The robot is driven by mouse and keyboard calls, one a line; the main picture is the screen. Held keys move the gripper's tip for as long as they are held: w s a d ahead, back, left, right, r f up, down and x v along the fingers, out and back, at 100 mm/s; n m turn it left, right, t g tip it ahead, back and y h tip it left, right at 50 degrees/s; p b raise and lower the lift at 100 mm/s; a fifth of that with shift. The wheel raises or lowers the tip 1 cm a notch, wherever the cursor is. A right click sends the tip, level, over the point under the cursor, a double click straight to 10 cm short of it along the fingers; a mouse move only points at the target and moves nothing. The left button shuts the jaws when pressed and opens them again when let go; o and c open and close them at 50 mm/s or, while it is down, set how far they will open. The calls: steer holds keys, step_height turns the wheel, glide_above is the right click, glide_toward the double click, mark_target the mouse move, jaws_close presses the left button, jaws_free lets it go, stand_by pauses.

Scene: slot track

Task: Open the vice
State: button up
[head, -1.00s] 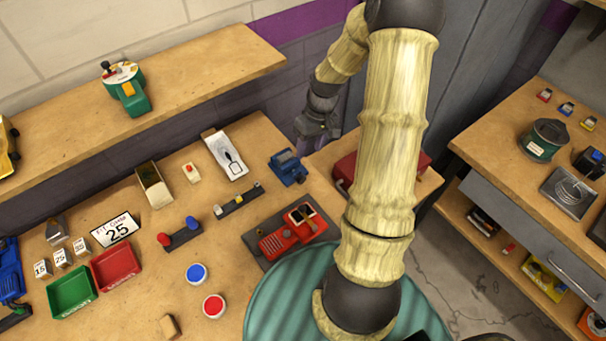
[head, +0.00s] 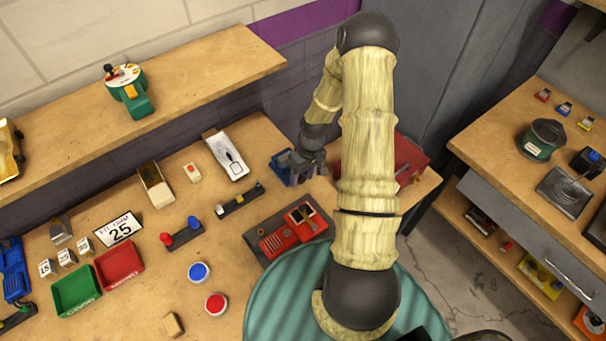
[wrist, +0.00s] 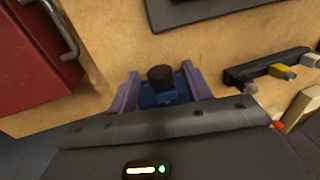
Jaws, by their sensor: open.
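The blue vice (head: 278,168) stands at the back right corner of the wooden bench, partly hidden behind my gripper (head: 306,166) in the head view. In the wrist view, the vice's blue body (wrist: 158,98) and a dark round knob on it (wrist: 160,74) show between the two purple fingers of my gripper (wrist: 160,82). The fingers are apart, one on each side of the vice. I cannot tell whether they touch it. The lower part of the vice is hidden by the gripper's palm in the wrist view.
A red toolbox (head: 408,158) stands right of the vice; its handle shows in the wrist view (wrist: 62,28). A dark slot track (head: 240,200) with knobs and a red device on a grey plate (head: 262,222) lie nearby.

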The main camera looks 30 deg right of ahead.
steer(key=c, duration=1)
steer(key=shift+o, duration=0.2)
steer(key=shift+a+h+b, duration=0.2)
steer(key=shift+h+b, duration=0.6)
steer(key=shift+b, duration=0.15)
steer(key=h+b, duration=0.2)
steer(key=t+h+b, duration=0.1)
steer(key=h+b, duration=0.1)
steer(key=shift+a+f+b, duration=0.1)
steer(key=shift+a+b, duration=0.25)
steer(key=shift+s+a+f+t+h+b, duration=0.1)
steer(key=shift+a+t+h+b, duration=0.1)
steer(key=shift+h+b, duration=0.65)
steer(key=shift+s+a+t+h+b, duration=0.1)
steer(key=shift+t+h+b, duration=0.15)
steer(key=shift+h, duration=1.4)
steer(key=o, duration=1)
steer(key=shift+c, duration=0.2)
